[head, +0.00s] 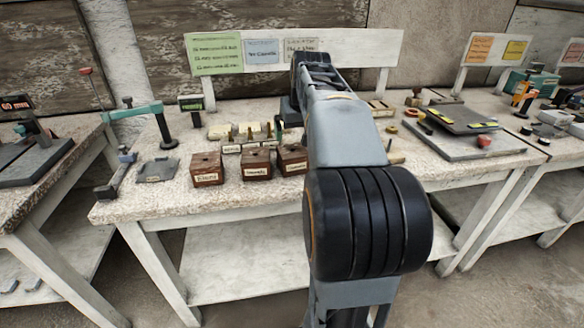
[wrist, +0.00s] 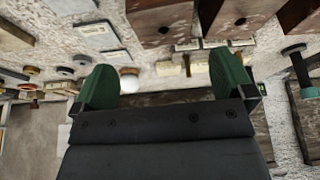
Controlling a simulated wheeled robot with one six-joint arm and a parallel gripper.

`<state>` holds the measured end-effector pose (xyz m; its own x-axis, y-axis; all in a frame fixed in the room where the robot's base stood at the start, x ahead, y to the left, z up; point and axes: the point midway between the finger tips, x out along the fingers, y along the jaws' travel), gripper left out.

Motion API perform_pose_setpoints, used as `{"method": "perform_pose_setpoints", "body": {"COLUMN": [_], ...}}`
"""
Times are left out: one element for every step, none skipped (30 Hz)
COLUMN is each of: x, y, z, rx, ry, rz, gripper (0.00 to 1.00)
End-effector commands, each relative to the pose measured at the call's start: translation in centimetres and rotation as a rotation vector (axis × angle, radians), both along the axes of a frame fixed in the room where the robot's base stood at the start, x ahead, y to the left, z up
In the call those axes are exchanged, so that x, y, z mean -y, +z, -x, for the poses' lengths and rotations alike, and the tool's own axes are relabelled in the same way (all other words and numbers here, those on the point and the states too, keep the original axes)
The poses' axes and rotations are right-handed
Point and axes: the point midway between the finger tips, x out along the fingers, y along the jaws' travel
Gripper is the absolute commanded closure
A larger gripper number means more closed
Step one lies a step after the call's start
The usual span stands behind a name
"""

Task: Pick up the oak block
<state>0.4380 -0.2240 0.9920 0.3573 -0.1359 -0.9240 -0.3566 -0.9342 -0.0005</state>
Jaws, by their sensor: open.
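My gripper (wrist: 165,76) shows in the wrist view with its two green fingers wide apart and nothing held between them. In the head view my own arm hides it. Small pale tan blocks (wrist: 166,68) lie beyond the fingertips in the wrist view. Similar small cream and tan pieces (head: 222,131) stand in a row behind the brown boxes in the head view. I cannot tell which of these, if any, is the oak block. A round white piece (wrist: 129,79) shows beside the left finger in the wrist view.
Three labelled brown boxes (head: 255,163) stand at the front of the speckled white table (head: 130,208). A teal-armed stand (head: 165,130) and a grey plate (head: 157,170) are to their left. A grey slab (head: 466,118) lies at right.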

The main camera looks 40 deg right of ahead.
Motion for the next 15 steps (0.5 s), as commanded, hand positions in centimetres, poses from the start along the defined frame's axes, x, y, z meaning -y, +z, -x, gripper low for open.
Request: {"method": "perform_pose_setpoints", "body": {"x": [0.1, 0.1, 0.2, 0.2, 0.3, 0.4, 0.4, 0.4, 0.5, 0.5, 0.6, 0.6, 0.6, 0.6, 0.6], "y": [-1.2, -1.7, -2.3, -2.8, -3.2, -3.7, -4.1, -4.4, -4.7, -5.0, -5.2, -5.4, -5.5, -5.5, -5.6], "z": [-0.3, -0.6, -0.8, -1.0, -1.2, -1.4, -1.6, -1.7, -1.9, -2.0, -2.0, -2.1, -2.2, -2.2, -2.2], "rx": [-0.004, -0.003, -0.003, -0.003, -0.003, -0.002, -0.002, -0.002, -0.001, -0.001, -0.001, -0.002, -0.001, -0.001, -0.001], "ry": [0.001, 0.002, 0.002, 0.004, 0.004, 0.003, 0.004, 0.003, 0.004, 0.004, 0.004, 0.004, 0.004, 0.004, 0.004], "rz": [-0.002, -0.001, -0.001, -0.002, -0.002, -0.001, -0.001, -0.001, 0.000, 0.000, 0.000, 0.000, 0.000, 0.000, 0.000], "gripper": [0.00, 0.00, 0.00, 0.00, 0.00, 0.00, 0.00, 0.00, 0.00, 0.00, 0.00, 0.00, 0.00, 0.00, 0.00]}}
